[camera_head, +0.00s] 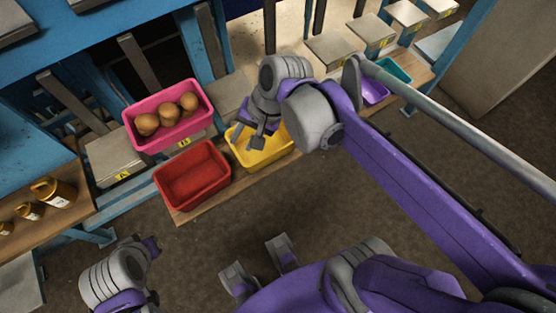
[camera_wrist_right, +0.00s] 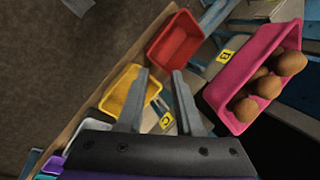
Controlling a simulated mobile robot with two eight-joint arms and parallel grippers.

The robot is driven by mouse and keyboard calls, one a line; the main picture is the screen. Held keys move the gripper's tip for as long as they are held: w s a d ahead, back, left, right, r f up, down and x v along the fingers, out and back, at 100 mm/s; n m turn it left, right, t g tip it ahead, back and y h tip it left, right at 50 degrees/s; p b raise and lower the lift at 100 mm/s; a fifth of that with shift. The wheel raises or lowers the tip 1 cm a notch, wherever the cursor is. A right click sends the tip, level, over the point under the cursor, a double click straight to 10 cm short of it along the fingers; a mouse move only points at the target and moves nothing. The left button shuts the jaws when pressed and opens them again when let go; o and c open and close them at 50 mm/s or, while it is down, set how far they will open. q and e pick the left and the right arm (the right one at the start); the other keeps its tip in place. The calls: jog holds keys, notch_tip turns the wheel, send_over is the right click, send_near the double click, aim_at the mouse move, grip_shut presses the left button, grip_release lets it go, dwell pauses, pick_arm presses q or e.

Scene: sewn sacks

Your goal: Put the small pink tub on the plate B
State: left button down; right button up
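The pink tub (camera_head: 151,105) holds several brown round things. It appears over the back of the plates marked A (camera_head: 108,153) and B (camera_head: 197,138). It hides part of them, and I cannot tell what it rests on. The wrist view shows the tub (camera_wrist_right: 240,70) at the right, next to the B label (camera_wrist_right: 227,55). My right gripper (camera_head: 248,137) is open and empty over the yellow tub, right of the pink tub and apart from it. Its spread fingers show in the wrist view (camera_wrist_right: 161,100). My left arm is low at the left; its fingers cannot be made out clearly.
A red tub (camera_head: 190,177) and a yellow tub (camera_head: 270,155) stand on the wooden shelf in front. Purple (camera_head: 376,92) and teal (camera_head: 396,68) tubs stand farther right. Golden weights (camera_head: 57,192) stand at the left. Blue posts and dark uprights rise behind the plates.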

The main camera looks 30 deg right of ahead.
jog(key=s+d+f+n+t+h, duration=0.2)
jog(key=s+d+f+n+h, duration=0.2)
jog(key=s+f+n, duration=0.3)
jog(key=shift+s+d+f+n+t, duration=0.25)
jog(key=shift+d+f+n, duration=0.2)
jog(key=shift+d+n, duration=0.55)
jog(key=shift+w+a, duration=0.15)
jog(key=shift+a, duration=0.2)
